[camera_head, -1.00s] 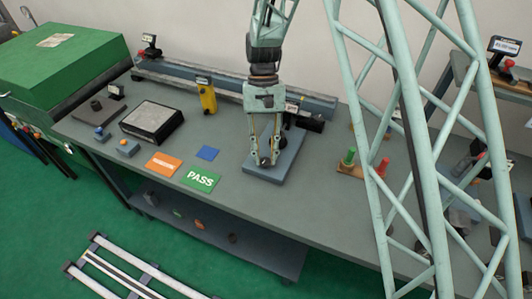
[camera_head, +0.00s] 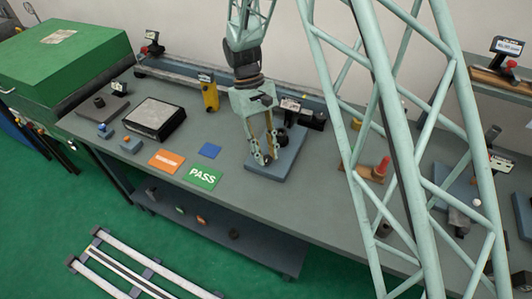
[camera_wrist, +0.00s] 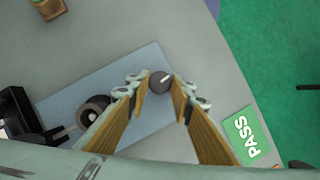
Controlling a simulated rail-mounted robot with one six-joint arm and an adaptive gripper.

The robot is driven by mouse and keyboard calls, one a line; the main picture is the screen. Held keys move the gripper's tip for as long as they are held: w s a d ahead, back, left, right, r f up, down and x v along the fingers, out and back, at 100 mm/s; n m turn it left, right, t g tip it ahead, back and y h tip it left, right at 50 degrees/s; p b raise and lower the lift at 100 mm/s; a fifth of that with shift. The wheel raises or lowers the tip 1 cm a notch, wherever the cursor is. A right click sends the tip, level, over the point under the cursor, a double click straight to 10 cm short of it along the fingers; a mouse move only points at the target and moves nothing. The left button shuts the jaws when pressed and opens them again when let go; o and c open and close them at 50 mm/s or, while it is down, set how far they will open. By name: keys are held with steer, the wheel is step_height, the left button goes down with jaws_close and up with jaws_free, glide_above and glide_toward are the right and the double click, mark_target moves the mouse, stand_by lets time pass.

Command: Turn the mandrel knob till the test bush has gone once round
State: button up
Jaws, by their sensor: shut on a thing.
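The mandrel knob (camera_wrist: 160,83) is a small dark round knob with a white mark on its face, seen in the wrist view. My gripper (camera_wrist: 158,86) has its two fingertips on either side of it and is shut on it. In the head view my gripper (camera_head: 264,158) reaches down to the front left end of the blue-grey base plate (camera_head: 290,166), and its fingers mostly hide the knob. A dark ring-like part, seemingly the test bush (camera_wrist: 97,107), sits behind the knob over the plate; it also shows in the head view (camera_head: 281,138).
The green PASS card (camera_head: 202,177), an orange card (camera_head: 166,161) and a blue square (camera_head: 210,150) lie left of the plate. A black device (camera_head: 313,119) stands behind it. A wooden stand with a red peg (camera_head: 382,167) is at right. The bench front is clear.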

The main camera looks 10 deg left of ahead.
steer(key=o, duration=0.9)
steer(key=shift+c, duration=0.2)
steer(key=shift+r, duration=0.1)
steer(key=v, duration=1.2)
steer(key=shift+s+d, duration=0.1)
